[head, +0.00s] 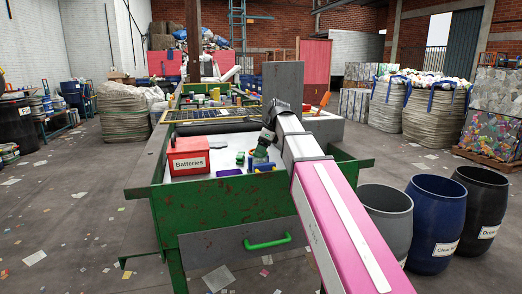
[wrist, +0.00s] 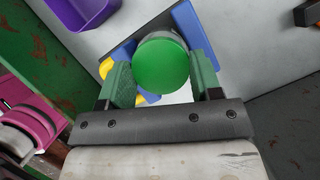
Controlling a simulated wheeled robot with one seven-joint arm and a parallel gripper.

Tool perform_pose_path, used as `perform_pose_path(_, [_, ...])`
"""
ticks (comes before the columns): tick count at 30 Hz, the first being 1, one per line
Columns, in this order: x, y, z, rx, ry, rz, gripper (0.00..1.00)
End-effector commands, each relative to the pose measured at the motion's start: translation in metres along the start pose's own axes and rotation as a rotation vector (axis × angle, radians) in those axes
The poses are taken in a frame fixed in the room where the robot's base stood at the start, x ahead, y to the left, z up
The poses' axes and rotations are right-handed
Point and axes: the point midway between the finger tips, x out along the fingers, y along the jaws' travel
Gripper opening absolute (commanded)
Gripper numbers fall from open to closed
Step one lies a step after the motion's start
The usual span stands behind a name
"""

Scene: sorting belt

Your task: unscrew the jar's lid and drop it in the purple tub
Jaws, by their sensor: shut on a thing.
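The jar's round green lid (wrist: 161,66) faces the camera in the wrist view. A grey part (wrist: 163,36) of the jar shows just past the lid's far edge; the rest of the jar is hidden below it. My gripper (wrist: 160,60) has one green finger on each side of the lid and is shut on it.
A red Batteries box (head: 188,157) stands left of the tub. Blue (wrist: 193,32) and yellow pieces lie close around the jar. The green belt frame (head: 225,208) edges the near side; barrels stand at right.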

Motion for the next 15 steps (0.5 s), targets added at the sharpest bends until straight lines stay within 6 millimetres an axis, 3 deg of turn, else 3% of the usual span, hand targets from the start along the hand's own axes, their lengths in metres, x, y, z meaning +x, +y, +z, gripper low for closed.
perform_pose_path(9, [0.0015, 0.0003, -0.0009, -0.321, 0.003, 0.139, 0.37])
perform_pose_path(15, [0.0018, 0.0026, -0.0018, -0.358, 0.003, 0.156, 0.37])
